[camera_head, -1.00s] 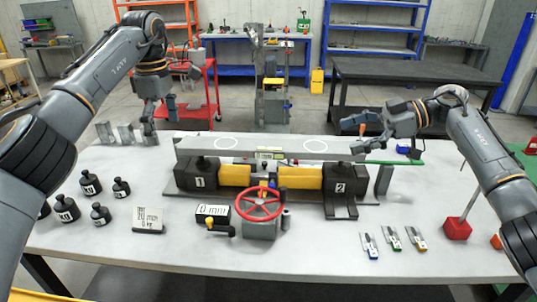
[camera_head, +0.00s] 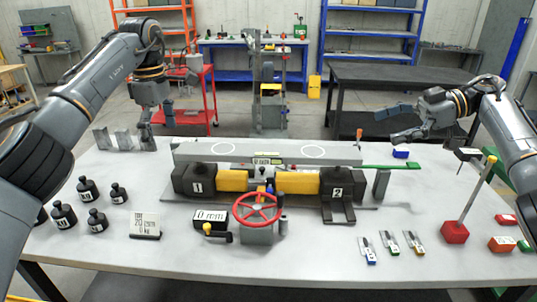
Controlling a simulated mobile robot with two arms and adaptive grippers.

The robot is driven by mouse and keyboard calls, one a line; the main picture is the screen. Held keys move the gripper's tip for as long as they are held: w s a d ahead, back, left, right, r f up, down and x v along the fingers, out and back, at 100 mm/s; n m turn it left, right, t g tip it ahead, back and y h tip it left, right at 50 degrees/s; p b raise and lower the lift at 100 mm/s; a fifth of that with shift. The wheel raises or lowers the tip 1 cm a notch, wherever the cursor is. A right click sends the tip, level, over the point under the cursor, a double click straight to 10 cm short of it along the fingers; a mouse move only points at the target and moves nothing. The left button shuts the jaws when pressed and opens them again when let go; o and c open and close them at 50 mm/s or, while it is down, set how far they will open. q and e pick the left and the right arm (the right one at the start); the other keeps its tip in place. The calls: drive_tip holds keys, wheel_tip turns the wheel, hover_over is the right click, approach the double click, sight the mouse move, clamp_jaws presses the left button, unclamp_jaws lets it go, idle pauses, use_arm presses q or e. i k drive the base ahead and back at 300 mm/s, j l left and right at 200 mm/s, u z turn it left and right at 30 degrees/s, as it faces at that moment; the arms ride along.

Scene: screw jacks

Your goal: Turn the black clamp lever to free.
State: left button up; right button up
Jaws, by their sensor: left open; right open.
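A red handwheel (camera_head: 256,210) stands at the front middle of the jack rig, with a dark upright grip at its right rim. A small dark part (camera_head: 283,227) sits just right of the wheel's base; it may be the black clamp lever, but it is too small to tell its setting. A yellow-knobbed crank with a black end (camera_head: 217,233) is left of the wheel. My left gripper (camera_head: 158,125) is open and empty, pointing down behind the rig's left end. My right gripper (camera_head: 387,125) is open and empty, behind and right of the rig, away from the wheel.
Black blocks "1" (camera_head: 195,181) and "2" (camera_head: 337,186) flank yellow blocks under a long grey beam (camera_head: 240,153). Black weights and a card (camera_head: 145,225) stand left. Small tagged tools and a red block with a rod (camera_head: 455,232) lie right. The table front is mostly clear.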

sight(228, 236)
drive_tip(key=k, duration=1)
